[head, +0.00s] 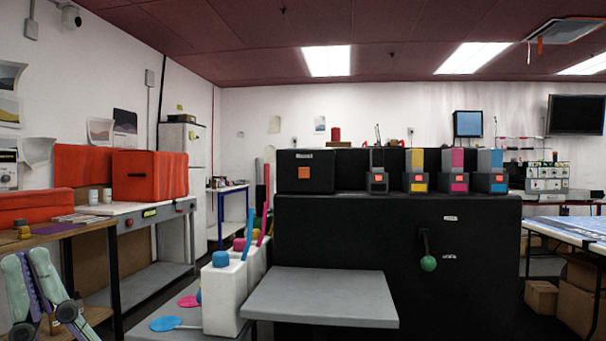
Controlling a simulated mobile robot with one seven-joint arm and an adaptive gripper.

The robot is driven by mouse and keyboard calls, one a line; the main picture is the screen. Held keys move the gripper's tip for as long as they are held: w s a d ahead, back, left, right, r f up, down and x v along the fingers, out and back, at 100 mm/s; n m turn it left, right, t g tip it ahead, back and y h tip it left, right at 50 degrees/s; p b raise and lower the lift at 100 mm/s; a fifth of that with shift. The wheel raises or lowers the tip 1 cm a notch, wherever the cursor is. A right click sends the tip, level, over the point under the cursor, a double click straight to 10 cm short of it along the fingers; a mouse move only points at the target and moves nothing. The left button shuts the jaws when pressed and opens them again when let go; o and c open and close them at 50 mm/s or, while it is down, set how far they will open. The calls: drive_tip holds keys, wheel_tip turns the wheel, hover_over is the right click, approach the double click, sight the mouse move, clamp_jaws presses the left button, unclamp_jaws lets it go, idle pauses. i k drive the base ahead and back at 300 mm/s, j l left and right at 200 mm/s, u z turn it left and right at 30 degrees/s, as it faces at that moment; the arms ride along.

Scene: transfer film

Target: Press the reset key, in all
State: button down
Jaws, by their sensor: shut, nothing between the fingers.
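A large black machine (350,230) fills the middle of the view. The labels are too small to read, so I cannot tell which key is reset.
A lever with a green ball (428,263) sticks out of the machine's front. A grey shelf (320,295) juts out before it. Teal and purple jointed parts (45,295) show at lower left. A table (575,228) stands right.

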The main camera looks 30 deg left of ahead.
sight(304, 172)
drive_tip(key=j, duration=1.55)
